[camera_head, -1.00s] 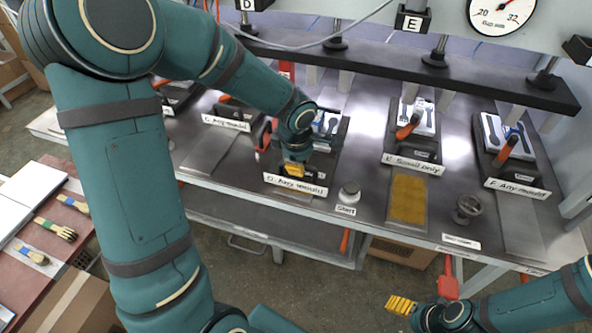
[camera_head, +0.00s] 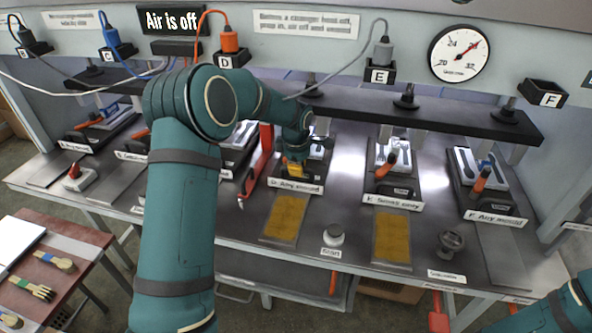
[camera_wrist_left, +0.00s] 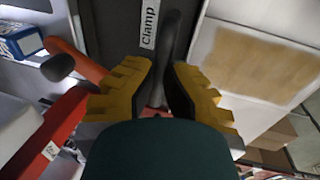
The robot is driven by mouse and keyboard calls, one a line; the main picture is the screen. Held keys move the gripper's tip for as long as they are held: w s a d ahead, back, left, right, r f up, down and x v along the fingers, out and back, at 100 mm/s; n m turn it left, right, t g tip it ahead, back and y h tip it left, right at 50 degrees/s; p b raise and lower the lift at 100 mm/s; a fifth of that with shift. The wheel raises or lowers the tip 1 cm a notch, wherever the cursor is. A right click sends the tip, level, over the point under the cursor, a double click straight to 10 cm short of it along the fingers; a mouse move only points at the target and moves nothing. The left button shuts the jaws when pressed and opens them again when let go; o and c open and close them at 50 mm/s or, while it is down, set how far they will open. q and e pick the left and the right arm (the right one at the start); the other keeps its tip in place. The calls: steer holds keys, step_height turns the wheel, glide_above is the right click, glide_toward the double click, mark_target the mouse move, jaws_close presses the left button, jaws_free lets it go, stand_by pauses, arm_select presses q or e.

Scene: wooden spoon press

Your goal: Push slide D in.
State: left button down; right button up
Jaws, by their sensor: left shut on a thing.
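Slide D, with its label "D. Any mould" (camera_head: 296,187), stands in the row under the black bar, about level with the label of slide E (camera_head: 392,202). A yellow pad (camera_head: 284,217) lies bare in front of it. My left gripper (camera_head: 294,167) is over the front of slide D. In the left wrist view its yellow fingers (camera_wrist_left: 160,85) are shut on a dark handle (camera_wrist_left: 173,40) beside a "Clamp" label (camera_wrist_left: 149,24). My left arm hides part of the bench. My right gripper is out of view.
A long red lever (camera_head: 258,165) stands just left of slide D. The Start button (camera_head: 332,234) is in front, to the right. The black bar (camera_head: 430,118) spans above the slides. A sign (camera_head: 172,20) reads "Air is off". Slide F (camera_head: 487,175) is at right.

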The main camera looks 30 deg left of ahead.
arm_select(q)
steer(key=shift+w+f, duration=0.1)
steer(key=c, duration=1.1)
jaws_free()
steer(key=shift+c, duration=0.2)
steer(key=shift+o, duration=0.9)
steer(key=shift+w+f, duration=0.1)
steer(key=shift+w, duration=0.1)
steer(key=shift+s, duration=0.15)
steer(key=shift+s, duration=0.1)
